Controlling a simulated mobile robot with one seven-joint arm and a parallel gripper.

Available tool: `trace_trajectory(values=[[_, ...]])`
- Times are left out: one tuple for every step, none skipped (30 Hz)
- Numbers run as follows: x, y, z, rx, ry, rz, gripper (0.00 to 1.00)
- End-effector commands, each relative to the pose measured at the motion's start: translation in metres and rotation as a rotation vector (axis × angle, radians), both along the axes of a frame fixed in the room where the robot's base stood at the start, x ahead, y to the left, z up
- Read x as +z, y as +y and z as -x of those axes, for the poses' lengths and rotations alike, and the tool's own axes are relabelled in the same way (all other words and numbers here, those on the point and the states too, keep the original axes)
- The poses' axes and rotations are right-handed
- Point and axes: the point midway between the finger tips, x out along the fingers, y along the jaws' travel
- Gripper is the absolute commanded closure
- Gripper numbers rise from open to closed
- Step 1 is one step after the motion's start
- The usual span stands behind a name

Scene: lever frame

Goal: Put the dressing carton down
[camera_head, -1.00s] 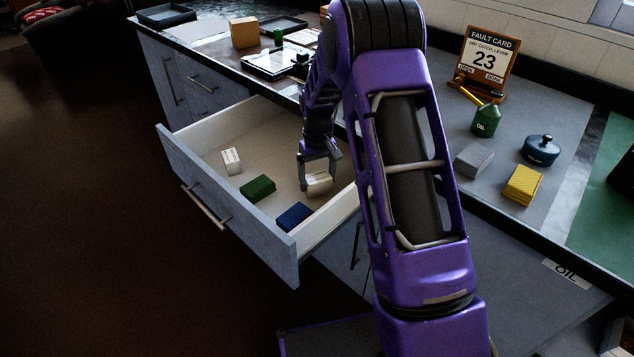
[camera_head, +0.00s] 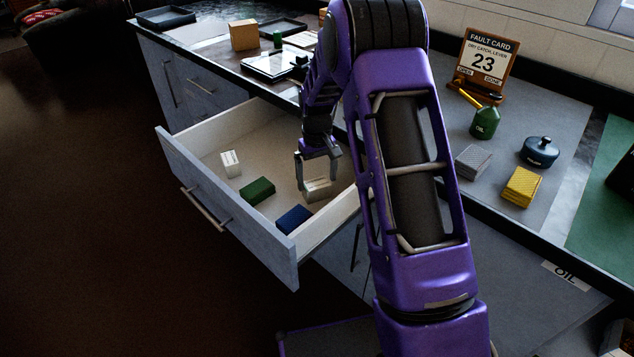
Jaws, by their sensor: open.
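A pale cream carton (camera_head: 318,190), which I take to be the dressing carton, is in the open drawer near its right side. It appears to rest on the drawer floor, partly hidden by the gripper. My gripper (camera_head: 317,184) points down over it, open, with its fingers around or just above the carton. Whether the fingers touch it cannot be told. The open drawer (camera_head: 172,160) also holds a white carton (camera_head: 231,163), a green block (camera_head: 257,190) and a blue block (camera_head: 294,219).
The drawer's front and walls stand around the gripper. On the counter at right are a fault card (camera_head: 486,61), a green oil can (camera_head: 484,122), a dark round pot (camera_head: 540,151), a grey block (camera_head: 473,161) and a yellow block (camera_head: 521,187). A cardboard box (camera_head: 243,35) stands at the back.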

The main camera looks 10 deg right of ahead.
Motion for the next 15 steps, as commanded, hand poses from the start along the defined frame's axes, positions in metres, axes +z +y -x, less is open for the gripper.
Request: trace_trajectory(values=[[0.014, 0.0, -0.001, 0.0, -0.005, 0.0, 0.0], [0.022, 0.0, -0.001, 0.0, -0.005, 0.0, 0.0], [0.031, 0.0, -0.001, 0.0, -0.005, 0.0, 0.0], [0.037, 0.0, -0.001, 0.0, -0.005, 0.0, 0.0], [0.044, 0.0, -0.001, 0.0, -0.005, 0.0, 0.0], [0.052, 0.0, -0.001, 0.0, -0.005, 0.0, 0.0], [0.058, 0.0, -0.001, 0.0, -0.004, 0.0, 0.0], [0.063, 0.0, -0.001, 0.0, -0.003, 0.0, 0.0], [0.07, 0.0, -0.001, 0.0, -0.004, 0.0, 0.0], [0.075, 0.0, -0.001, 0.0, -0.003, 0.0, 0.0], [0.079, 0.0, 0.0, 0.0, -0.002, 0.0, 0.0], [0.083, 0.0, -0.001, 0.0, -0.003, 0.0, 0.0], [0.086, 0.0, -0.001, 0.0, -0.003, 0.0, 0.0], [0.089, 0.0, -0.001, 0.0, -0.002, 0.0, 0.0], [0.092, 0.0, 0.0, 0.0, -0.002, 0.0, 0.0]])
